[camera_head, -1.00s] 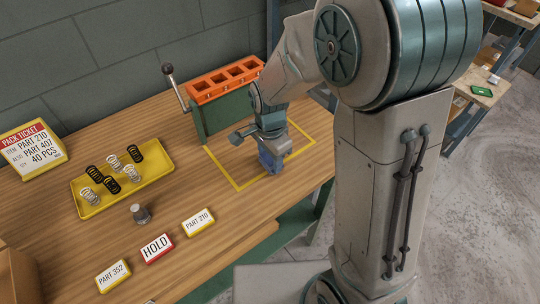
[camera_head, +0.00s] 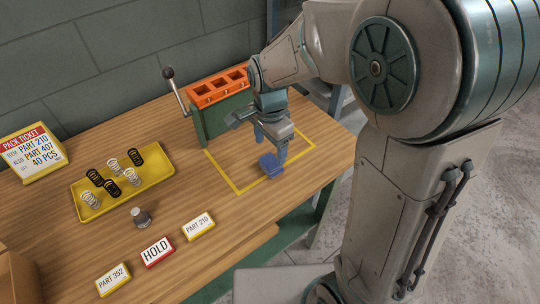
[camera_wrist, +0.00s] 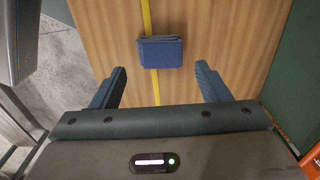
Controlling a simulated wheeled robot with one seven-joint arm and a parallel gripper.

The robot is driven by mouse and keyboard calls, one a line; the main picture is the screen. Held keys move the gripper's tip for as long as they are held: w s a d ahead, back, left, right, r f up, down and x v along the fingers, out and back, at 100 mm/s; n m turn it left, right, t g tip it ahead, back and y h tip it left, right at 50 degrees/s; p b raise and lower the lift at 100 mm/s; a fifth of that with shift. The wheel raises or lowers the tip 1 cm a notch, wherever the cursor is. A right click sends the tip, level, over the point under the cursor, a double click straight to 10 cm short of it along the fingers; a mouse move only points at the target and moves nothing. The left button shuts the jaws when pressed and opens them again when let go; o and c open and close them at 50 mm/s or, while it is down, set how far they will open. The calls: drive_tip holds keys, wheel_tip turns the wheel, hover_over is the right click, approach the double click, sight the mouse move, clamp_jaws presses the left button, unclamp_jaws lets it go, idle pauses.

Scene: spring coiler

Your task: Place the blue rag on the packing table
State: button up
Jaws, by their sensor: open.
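The blue rag (camera_head: 270,165) lies folded on the wooden table (camera_head: 232,232), over the right part of a yellow taped outline. In the wrist view the rag (camera_wrist: 161,52) sits across the yellow line, ahead of and between my two fingers. My gripper (camera_head: 272,143) is above the rag, fingers pointing down. In the wrist view my gripper (camera_wrist: 161,85) is open, with nothing between its fingers and a gap on each side of the rag.
A green fixture with an orange slotted top (camera_head: 217,88) and a lever (camera_head: 173,88) stands behind the outline. A yellow tray (camera_head: 122,185) of springs, a metal weight (camera_head: 141,217), several label blocks (camera_head: 157,252) and a pack ticket (camera_head: 32,153) occupy the left.

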sight(270, 162)
wheel_tip(270, 162, up, 6)
drive_tip(key=s+d+r+n+t, duration=0.1)
drive_tip(key=s+d+n+t, duration=0.2)
drive_tip(key=s+d+n, duration=0.8)
drive_tip(key=shift+s+d+r, duration=0.35)
drive_tip(key=shift+s+d, duration=0.25)
drive_tip(key=shift+s, duration=0.05)
